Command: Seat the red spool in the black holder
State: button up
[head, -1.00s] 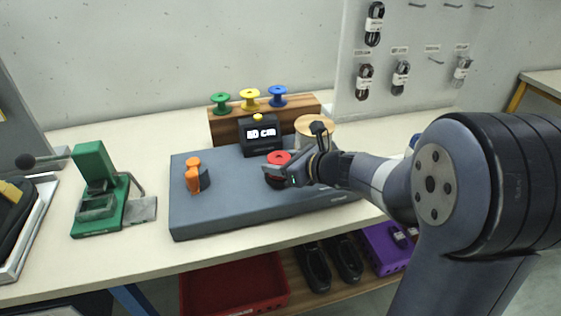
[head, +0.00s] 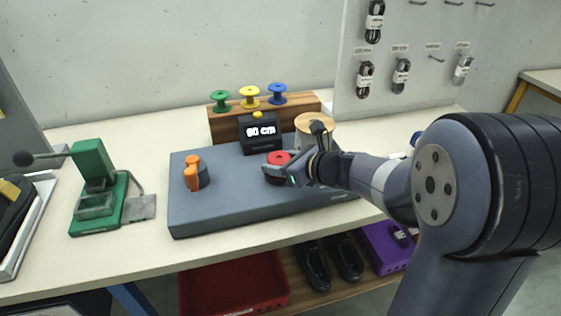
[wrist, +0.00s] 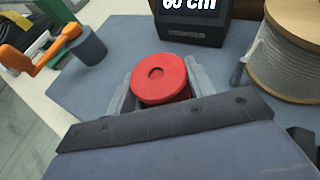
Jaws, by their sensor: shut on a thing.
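The red spool (head: 278,158) stands upright over the grey-blue machine base (head: 235,210). My gripper (head: 281,174) is shut on it, coming from the right. In the wrist view the spool's round red top (wrist: 160,78) with its centre hole sits between the two grey fingers. My gripper hides the spool's lower part. A dark part shows just below the spool, but I cannot tell whether it is the black holder or whether the spool touches it.
A black display (head: 261,132) reading "60 cm" and a cord reel (head: 314,132) stand behind the spool. An orange crank (head: 193,174) is at the base's left. Green, yellow and blue spools stand on a wooden rack (head: 225,128). A green device (head: 95,190) is further left.

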jog(key=shift+f, duration=0.25)
jog(key=o, duration=0.7)
jog(key=shift+d+r, duration=0.1)
jog(key=shift+p+v, duration=1.1)
jog(key=shift+v, duration=1.95)
jog(key=p+v, duration=0.2)
jog(key=v, duration=0.2)
jog(key=shift+s+d, duration=0.25)
jog(key=shift+s, duration=0.05)
